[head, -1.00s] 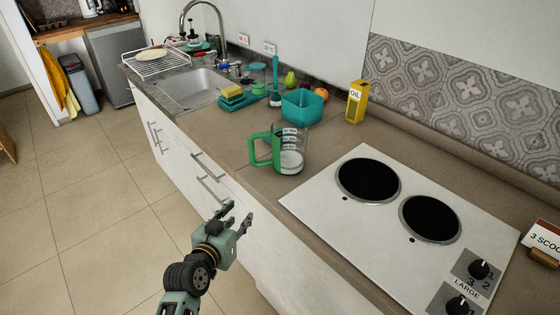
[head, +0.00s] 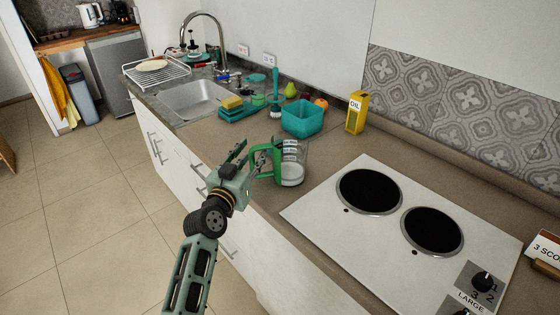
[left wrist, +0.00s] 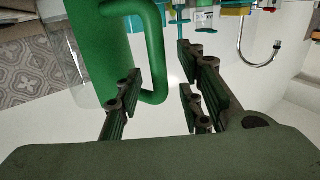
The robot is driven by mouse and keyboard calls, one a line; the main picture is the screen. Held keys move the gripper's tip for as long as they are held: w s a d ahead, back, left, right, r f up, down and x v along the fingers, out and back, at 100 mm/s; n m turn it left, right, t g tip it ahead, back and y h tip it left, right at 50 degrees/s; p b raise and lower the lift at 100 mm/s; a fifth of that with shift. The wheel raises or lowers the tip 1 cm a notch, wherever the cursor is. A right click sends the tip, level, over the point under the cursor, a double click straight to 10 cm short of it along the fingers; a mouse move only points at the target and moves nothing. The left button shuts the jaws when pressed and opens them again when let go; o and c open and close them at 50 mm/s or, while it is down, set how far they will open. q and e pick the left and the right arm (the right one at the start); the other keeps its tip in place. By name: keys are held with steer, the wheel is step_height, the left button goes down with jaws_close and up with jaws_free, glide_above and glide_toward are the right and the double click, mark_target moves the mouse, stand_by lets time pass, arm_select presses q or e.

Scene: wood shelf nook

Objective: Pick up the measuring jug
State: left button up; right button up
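The measuring jug (head: 293,160) is clear with dark markings, a green handle and something white in its bottom. It stands upright on the counter, left of the hob. My left gripper (head: 250,155) is at the handle side of the jug, over the counter's front edge. In the left wrist view its fingers (left wrist: 160,93) are spread and hold nothing. The green handle (left wrist: 155,50) shows just beyond the fingertips, its outer bar lined up between them; the left finger overlaps the handle's lower end. I cannot tell whether they touch. My right gripper is not in view.
The white hob (head: 330,215) lies right of the jug. Behind the jug are a teal container (head: 303,118) and a yellow oil box (head: 357,112). A sponge on a teal holder (head: 235,107) sits by the sink (head: 195,98). Bare counter lies left of the jug.

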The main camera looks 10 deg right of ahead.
arm_select(q)
steer(key=shift+w+d, duration=0.1)
steer(key=shift+w, duration=0.15)
steer(key=shift+c, duration=0.3)
jaws_close()
steer(key=shift+r, duration=0.1)
